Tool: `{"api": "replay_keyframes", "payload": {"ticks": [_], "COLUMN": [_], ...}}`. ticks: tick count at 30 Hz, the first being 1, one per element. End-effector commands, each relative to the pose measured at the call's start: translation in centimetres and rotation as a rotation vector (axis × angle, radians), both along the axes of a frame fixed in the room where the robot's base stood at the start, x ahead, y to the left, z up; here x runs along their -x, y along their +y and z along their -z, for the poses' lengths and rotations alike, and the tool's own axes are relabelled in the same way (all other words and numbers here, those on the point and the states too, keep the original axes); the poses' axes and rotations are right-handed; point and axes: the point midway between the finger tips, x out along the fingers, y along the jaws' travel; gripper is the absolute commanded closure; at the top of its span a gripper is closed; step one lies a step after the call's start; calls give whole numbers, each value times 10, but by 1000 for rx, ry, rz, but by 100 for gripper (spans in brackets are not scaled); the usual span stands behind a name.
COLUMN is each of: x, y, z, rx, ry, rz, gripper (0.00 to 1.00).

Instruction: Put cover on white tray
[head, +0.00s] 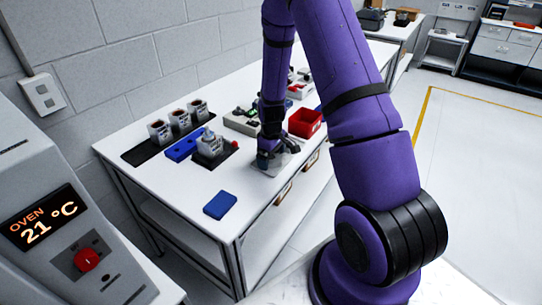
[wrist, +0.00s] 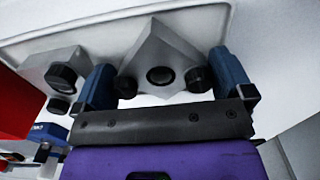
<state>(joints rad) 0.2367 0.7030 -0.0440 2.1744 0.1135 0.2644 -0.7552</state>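My gripper (head: 268,160) is low over the near right part of the table, at a pale tray (head: 291,163) that it partly hides. In the wrist view my gripper's two blue fingers (wrist: 164,75) stand wide apart. Between them is a grey, diamond-shaped part with round black features (wrist: 155,48), which may be the cover. Its sides come close to both fingers; I cannot tell if they grip it. The white tray's rounded rim (wrist: 70,20) runs behind it. A second grey part with black round features (wrist: 48,72) lies to the left.
A red bin (head: 306,123) stands just behind my gripper. Labelled grey containers (head: 180,120) stand on a black strip at the back left. A blue block (head: 185,146) and a blue pad (head: 220,205) lie on the table (head: 175,185). An oven (head: 60,215) is at the left.

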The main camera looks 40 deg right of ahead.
Motion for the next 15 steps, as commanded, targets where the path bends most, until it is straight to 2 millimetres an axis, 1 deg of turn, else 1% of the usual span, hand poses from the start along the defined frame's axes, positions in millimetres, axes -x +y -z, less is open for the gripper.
{"api": "replay_keyframes", "payload": {"ticks": [5,8,11,15], "x": [0,0,-1,-1], "y": [1,1,0,0], "z": [-1,-7,-19,-43], "rx": [-1,0,0,1], "ry": [0,-1,-2,-4], "rz": [-1,-2,-1,-2], "gripper": [0,0,0,0]}}
